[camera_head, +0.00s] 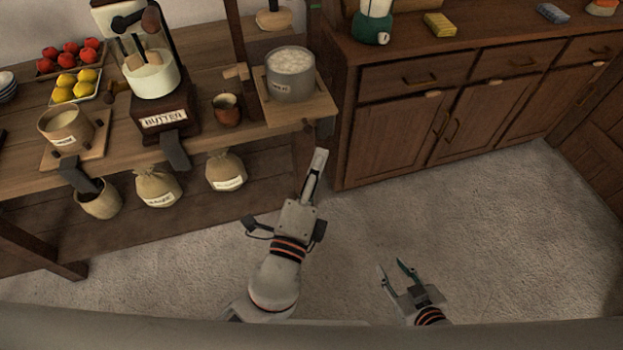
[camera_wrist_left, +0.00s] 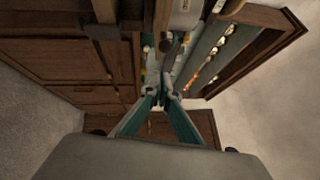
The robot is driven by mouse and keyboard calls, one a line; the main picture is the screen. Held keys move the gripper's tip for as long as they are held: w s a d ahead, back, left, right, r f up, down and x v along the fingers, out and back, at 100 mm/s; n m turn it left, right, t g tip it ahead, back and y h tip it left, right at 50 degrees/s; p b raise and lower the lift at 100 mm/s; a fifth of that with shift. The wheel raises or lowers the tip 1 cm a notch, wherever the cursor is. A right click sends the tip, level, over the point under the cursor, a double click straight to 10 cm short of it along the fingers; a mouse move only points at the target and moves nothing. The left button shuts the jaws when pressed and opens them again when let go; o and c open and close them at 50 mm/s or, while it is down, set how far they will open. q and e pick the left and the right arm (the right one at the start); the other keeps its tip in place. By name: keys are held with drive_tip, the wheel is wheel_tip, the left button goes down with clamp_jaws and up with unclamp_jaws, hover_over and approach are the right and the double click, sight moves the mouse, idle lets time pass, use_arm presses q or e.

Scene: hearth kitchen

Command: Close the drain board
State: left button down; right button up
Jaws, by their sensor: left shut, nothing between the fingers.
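A square wooden board (camera_head: 326,103) juts from the right end of the wooden table in the head view; I take it as the drain board. A grey pot (camera_head: 291,79) with pale contents stands on it. My left gripper (camera_head: 320,158) is shut and empty, just in front of and below the board's front right corner. In the left wrist view its teal fingers (camera_wrist_left: 161,92) come together at the tips. Whether they touch the board cannot be told. My right gripper (camera_head: 392,267) is open and empty over the floor, well away from the board.
The table (camera_head: 100,180) holds a butter churn (camera_head: 152,78), a copper mug (camera_head: 227,110) and fruit trays. Sacks (camera_head: 225,172) stand on its lower shelf. A wooden cabinet (camera_head: 390,135) stands to the right. The carpeted floor (camera_head: 480,220) is clear.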

sight(290, 101)
use_arm(q)
drive_tip(key=shift+w+a+r+p, duration=0.15)
drive_tip(key=shift+w+a+p, duration=0.1)
drive_tip(key=shift+w+a, duration=0.4)
drive_tip(key=shift+w+a+r+p, duration=0.1)
drive_tip(key=shift+w+a+p, duration=0.2)
drive_tip(key=shift+w, duration=0.5)
use_arm(e)
drive_tip(key=shift+w+r, duration=0.35)
drive_tip(key=shift+r, duration=0.3)
drive_tip(key=shift+w+r, duration=0.3)
drive_tip(key=shift+r, duration=0.35)
use_arm(q)
drive_tip(key=shift+a, duration=0.1)
